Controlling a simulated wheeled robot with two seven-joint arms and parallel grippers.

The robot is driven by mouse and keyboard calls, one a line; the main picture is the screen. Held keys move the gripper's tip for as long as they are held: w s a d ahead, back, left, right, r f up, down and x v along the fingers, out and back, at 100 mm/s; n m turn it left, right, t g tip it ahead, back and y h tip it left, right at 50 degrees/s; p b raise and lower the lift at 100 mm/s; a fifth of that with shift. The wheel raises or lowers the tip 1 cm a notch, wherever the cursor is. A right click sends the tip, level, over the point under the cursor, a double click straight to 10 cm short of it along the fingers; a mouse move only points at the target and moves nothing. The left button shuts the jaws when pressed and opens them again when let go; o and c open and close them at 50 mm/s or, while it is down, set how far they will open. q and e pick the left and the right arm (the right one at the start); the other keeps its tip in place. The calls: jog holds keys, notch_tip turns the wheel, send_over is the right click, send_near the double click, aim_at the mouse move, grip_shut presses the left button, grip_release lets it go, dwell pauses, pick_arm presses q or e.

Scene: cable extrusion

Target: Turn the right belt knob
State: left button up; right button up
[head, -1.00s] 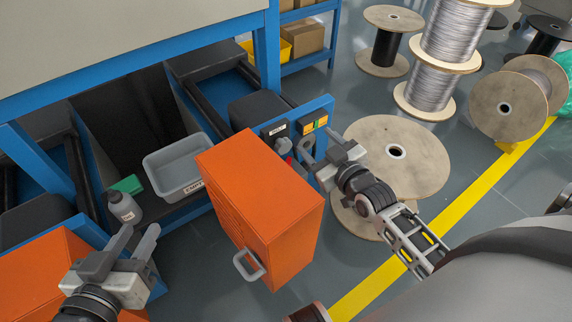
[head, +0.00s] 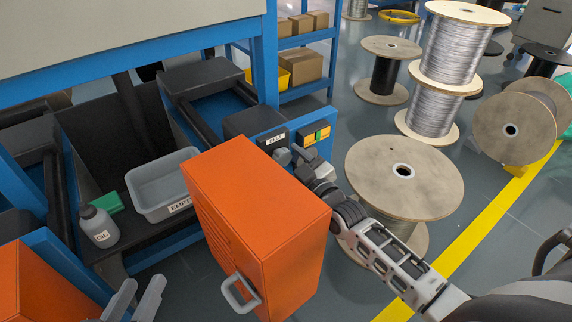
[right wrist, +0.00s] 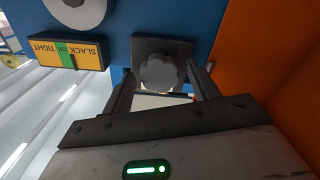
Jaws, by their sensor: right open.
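The right belt knob is a grey lobed knob (head: 283,156) on the blue panel beside the BELT label (head: 276,138). In the right wrist view the knob (right wrist: 160,74) sits on a dark square plate. My right gripper (head: 297,156) is open at the panel. In the right wrist view its two fingers (right wrist: 162,80) stand on either side of the knob; whether they touch it I cannot tell. A SLACK/OK/TIGHT gauge (right wrist: 65,53), yellow with a green middle, is beside it. My left gripper (head: 142,290) is open and empty at the bottom left.
An orange drawer cabinet (head: 262,220) stands close in front of the panel. A grey EMPTY bin (head: 162,190), a labelled bottle (head: 98,226) and a green block (head: 107,203) are left of it. A large cable spool (head: 405,178) stands on the right.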

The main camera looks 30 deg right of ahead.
jog(key=shift+w, duration=0.2)
jog(key=c, duration=1)
jog(key=shift+r+m+p, duration=0.1)
jog(key=shift+m+p, duration=0.2)
